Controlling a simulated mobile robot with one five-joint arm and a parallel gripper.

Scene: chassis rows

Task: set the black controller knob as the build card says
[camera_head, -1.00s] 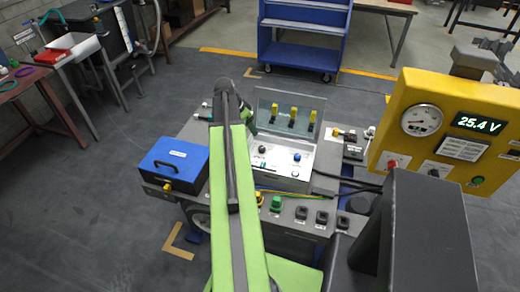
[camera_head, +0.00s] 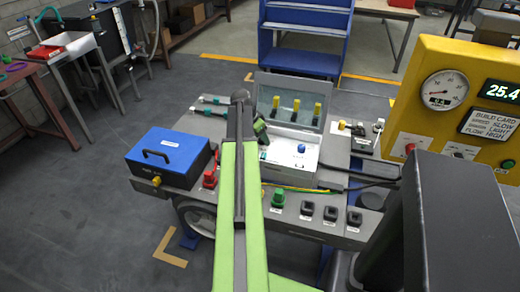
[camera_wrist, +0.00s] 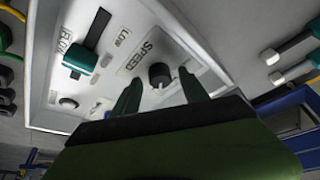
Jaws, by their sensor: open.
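The black knob (camera_wrist: 160,75) stands on the white controller panel (camera_wrist: 205,50) beside the printed word SPEED. A pale mark shows on its lower side in the wrist view. My gripper (camera_wrist: 161,88) is open, with its dark green fingers to the left and right of the knob; I cannot tell if they touch it. In the head view, the controller (camera_head: 290,165) sits on the chassis, and my gripper (camera_head: 261,132) is over its left part, hiding the black knob.
A teal-handled slider (camera_wrist: 80,58) and a round button (camera_wrist: 68,102) are left of the knob. A blue knob (camera_head: 301,148) is on the controller. Its raised clear lid (camera_head: 290,98) stands behind. A blue box (camera_head: 168,157) sits left; cables run right.

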